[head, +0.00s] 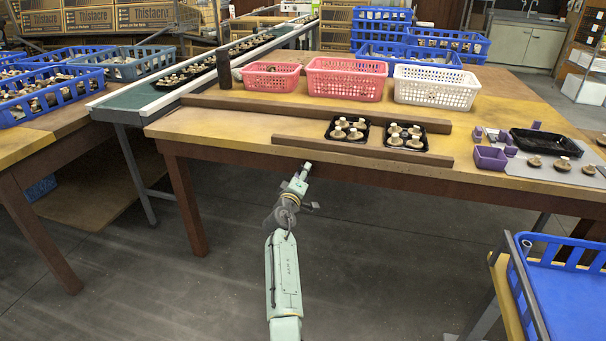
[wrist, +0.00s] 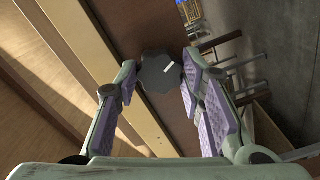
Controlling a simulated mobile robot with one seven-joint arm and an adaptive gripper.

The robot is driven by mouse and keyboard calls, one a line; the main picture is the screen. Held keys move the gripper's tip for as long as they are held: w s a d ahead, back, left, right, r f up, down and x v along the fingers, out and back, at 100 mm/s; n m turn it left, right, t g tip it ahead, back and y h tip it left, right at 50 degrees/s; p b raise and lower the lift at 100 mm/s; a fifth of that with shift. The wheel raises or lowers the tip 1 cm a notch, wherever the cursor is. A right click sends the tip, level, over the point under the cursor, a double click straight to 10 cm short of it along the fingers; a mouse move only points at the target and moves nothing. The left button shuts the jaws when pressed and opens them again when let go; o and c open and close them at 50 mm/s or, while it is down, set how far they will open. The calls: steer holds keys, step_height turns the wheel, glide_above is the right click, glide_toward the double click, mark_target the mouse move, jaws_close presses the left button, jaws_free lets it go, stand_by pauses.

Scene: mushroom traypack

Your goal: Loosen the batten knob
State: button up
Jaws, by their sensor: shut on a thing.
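The batten knob (wrist: 160,76), dark and lobed with a white mark on its face, is in the middle of the wrist view. My gripper (wrist: 160,64) has its purple-padded fingers on either side of the knob, shut on it. In the head view my gripper (head: 305,166) is at the table's front edge, below the front batten (head: 375,152). The knob cannot be made out in the head view. The front batten is a dark wooden strip lying along the near edge of the table (head: 230,125). A rear batten (head: 315,112) runs roughly parallel behind it.
Two black trays of mushrooms (head: 327,131) (head: 383,137) stand between the battens. Pink baskets (head: 345,90) and a white basket (head: 437,98) stand behind. A purple tub (head: 489,158) sits at right. A blue crate (head: 520,285) is at lower right. The floor before the table is clear.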

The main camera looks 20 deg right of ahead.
steer(key=shift+r+n+p, duration=0.1)
steer(key=shift+n+p, duration=3.15)
steer(key=shift+n, duration=4.55)
steer(key=o, duration=1.1)
steer(key=shift+o, duration=0.2)
steer(key=shift+s+a, duration=0.1)
